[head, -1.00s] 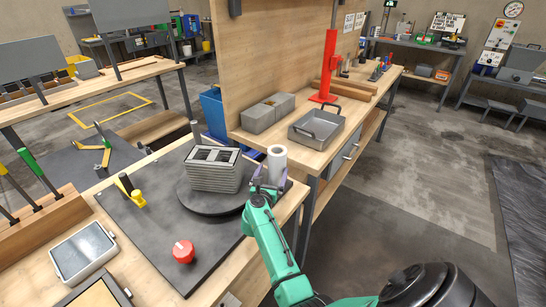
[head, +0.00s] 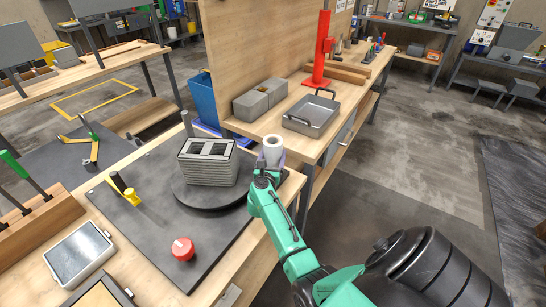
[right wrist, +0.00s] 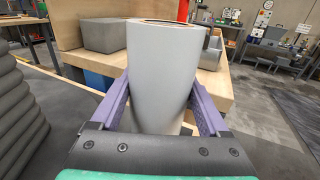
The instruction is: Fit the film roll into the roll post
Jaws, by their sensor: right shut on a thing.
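The film roll (head: 272,148) is a pale, whitish cylinder with a hollow core, roughly upright. My right gripper (head: 268,168) is shut on it, above the right edge of the near workbench. In the right wrist view the roll (right wrist: 163,75) stands between the two purple fingers, its open top edge at the top of the picture. A short dark grey upright post (head: 187,123) shows at the back of the near bench; I cannot tell for sure that it is the roll post. The roll is apart from it. My left gripper is not in view.
A grey ribbed block (head: 208,170) stands on a black turntable (head: 207,196) left of the roll. A red knob (head: 182,249) and a yellow-handled tool (head: 124,190) are on the dark board. A red stand (head: 321,50) and grey tray (head: 313,116) are on the farther bench.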

